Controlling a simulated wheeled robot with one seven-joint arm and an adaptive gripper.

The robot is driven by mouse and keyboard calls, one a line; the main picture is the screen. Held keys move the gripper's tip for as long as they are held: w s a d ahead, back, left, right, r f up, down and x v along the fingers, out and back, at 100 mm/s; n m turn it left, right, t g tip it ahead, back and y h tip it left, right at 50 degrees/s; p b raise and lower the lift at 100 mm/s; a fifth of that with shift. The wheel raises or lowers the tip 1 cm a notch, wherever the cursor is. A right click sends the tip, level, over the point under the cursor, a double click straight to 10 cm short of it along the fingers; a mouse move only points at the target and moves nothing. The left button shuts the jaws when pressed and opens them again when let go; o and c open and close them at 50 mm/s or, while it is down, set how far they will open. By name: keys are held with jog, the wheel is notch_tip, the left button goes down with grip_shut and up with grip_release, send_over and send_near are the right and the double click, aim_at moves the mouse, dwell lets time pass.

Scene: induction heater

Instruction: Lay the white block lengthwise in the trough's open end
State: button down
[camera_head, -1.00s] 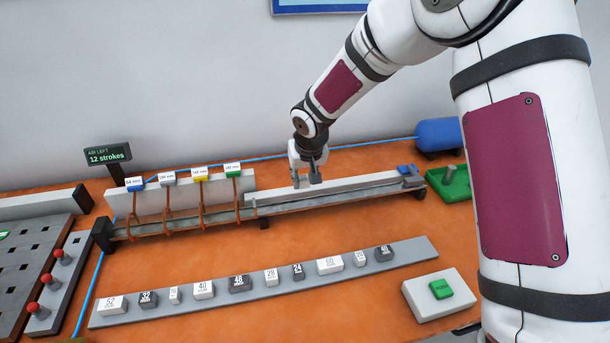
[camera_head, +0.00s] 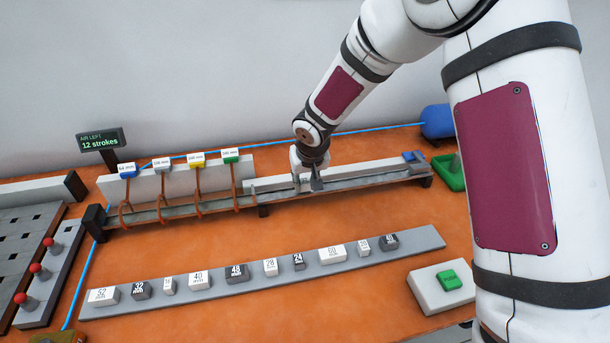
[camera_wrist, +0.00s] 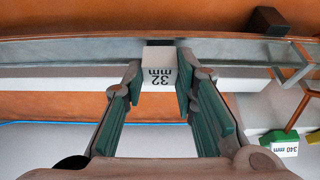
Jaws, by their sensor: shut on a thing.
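The white block marked 32 mm (camera_wrist: 159,72) is pinched between the two fingertips of my gripper (camera_wrist: 158,88) in the wrist view, its label facing the camera. In the head view my gripper (camera_head: 308,184) is at the trough's middle stretch, right of the green-tagged coil, and the fingers mostly hide the block. The trough (camera_head: 375,183) is a long grey metal channel; it also crosses the top of the wrist view (camera_wrist: 80,52). The block's far end overlaps the trough in that view. I cannot tell whether it touches the channel floor.
Several coils with coloured tags stand around the trough's left part; the green tag (camera_head: 231,157) is nearest my gripper. A blue piece (camera_head: 412,156) sits at the trough's right end. A grey strip (camera_head: 405,244) with several marked blocks lies in front, beside a green-button box (camera_head: 440,288).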

jog(key=shift+f, duration=0.4)
jog(key=shift+s+a+r+b, duration=0.15)
jog(key=shift+a+b, duration=0.1)
jog(key=shift+a, duration=0.35)
jog(key=shift+s+a+f+b, duration=0.1)
jog(key=shift+a+b, duration=0.15)
jog(key=shift+a, duration=0.35)
jog(key=c, duration=1.2)
grip_release()
